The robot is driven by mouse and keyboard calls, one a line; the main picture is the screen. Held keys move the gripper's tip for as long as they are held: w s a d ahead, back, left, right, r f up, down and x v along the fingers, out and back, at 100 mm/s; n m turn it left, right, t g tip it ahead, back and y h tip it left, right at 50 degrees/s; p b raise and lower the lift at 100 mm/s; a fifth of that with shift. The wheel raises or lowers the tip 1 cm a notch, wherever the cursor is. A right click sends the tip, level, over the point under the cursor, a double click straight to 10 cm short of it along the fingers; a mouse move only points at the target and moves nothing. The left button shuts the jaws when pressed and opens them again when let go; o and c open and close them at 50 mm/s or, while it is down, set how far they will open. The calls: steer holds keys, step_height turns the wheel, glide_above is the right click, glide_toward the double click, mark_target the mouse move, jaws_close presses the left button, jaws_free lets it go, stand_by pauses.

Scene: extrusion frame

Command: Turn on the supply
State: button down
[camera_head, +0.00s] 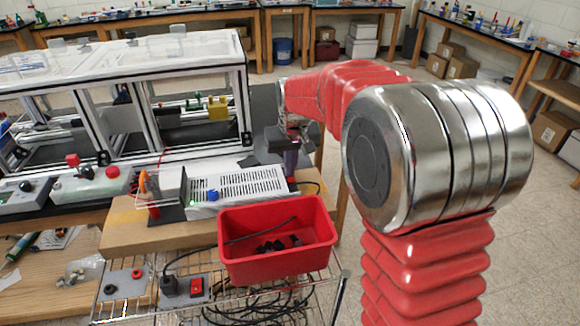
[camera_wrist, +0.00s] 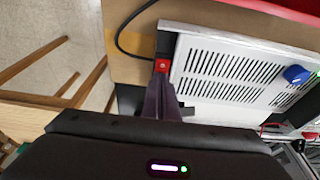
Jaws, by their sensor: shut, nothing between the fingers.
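The supply is a pale slotted metal box (camera_head: 240,186) on a brown board, with a blue knob (camera_head: 212,195) on its front. In the wrist view the slotted supply (camera_wrist: 232,98) and blue knob (camera_wrist: 296,75) show at the right. A small red switch (camera_wrist: 162,66) sits on a dark block at the supply's end. My gripper (camera_wrist: 162,84) is shut and empty, its fingertips right at the lower edge of the switch. I cannot tell whether they touch it. In the head view my gripper (camera_head: 291,160) is at the supply's right end, where the switch is hidden.
A red bin (camera_head: 275,265) with dark pieces stands in front of the supply. A socket plate with a red switch (camera_head: 197,286) and a black plug (camera_head: 170,284) is on the wire rack. A black cable (camera_wrist: 122,35) curves beside the supply's end. A framed rig (camera_head: 170,80) stands behind.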

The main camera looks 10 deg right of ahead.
steer(key=shift+s+d, duration=0.1)
steer(key=shift+s, duration=0.05)
steer(key=shift+s+r, duration=0.1)
steer(key=shift+s, duration=0.55)
steer(key=v, duration=1.4)
steer(key=shift+s, duration=0.1)
